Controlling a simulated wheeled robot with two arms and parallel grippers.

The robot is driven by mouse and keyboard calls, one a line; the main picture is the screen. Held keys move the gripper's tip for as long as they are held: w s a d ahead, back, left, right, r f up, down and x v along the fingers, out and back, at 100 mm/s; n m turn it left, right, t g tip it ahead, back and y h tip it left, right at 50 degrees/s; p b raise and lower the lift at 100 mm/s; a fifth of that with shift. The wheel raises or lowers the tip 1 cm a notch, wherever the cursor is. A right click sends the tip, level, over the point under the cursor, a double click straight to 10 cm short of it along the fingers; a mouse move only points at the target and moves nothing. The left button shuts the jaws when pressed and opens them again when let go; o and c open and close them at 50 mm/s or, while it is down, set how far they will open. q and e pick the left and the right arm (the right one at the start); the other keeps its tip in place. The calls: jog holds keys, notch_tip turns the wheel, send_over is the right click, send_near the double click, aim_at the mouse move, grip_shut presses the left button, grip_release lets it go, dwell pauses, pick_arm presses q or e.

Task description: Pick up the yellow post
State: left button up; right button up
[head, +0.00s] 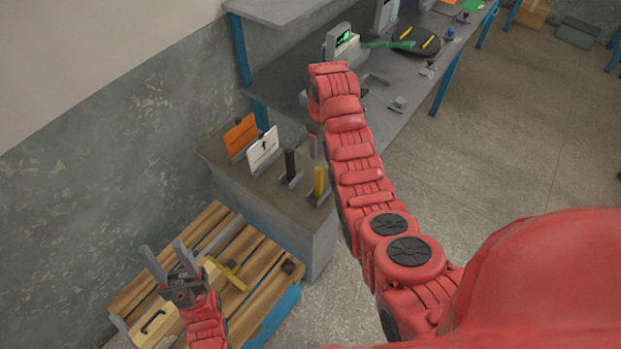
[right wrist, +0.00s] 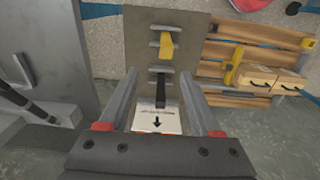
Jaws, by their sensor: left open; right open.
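The yellow post (head: 319,181) stands upright in a grey holder at the right front of a low grey stand (head: 265,199). In the right wrist view the yellow post (right wrist: 166,46) is beyond the fingertips, past the black post (right wrist: 160,90). My right gripper (right wrist: 160,76) is open, its fingers either side of the black post in that picture; nothing is gripped. In the head view the right gripper is mostly hidden by its own arm, near the stand's back right. My left gripper (head: 166,249) is open and empty over the wooden pallet.
A white arrow card (head: 263,151) and an orange card (head: 240,135) stand behind the black post. The slatted pallet (head: 262,251) carries a yellow piece (head: 226,275). A long grey workbench (head: 410,110) lies behind. Open floor (head: 530,160) is at right.

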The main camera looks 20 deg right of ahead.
aim_at(320, 167)
jog(key=shift+s, duration=0.25)
notch_tip(320, 167, down, 10)
jog(key=b, duration=1)
jog(key=shift+f, duration=0.35)
jog(key=shift+f+p, duration=0.3)
jog(key=shift+f, duration=0.2)
jog(key=f+p, duration=0.1)
jog(key=f, duration=0.1)
jog(key=f+p, duration=0.1)
jog(key=shift+s+a+f+p, duration=0.1)
jog(key=shift+s+f+p, duration=0.2)
jog(key=shift+s+f, duration=0.1)
jog(key=shift+w+f, duration=0.15)
jog(key=shift+f, duration=0.7)
grip_shut()
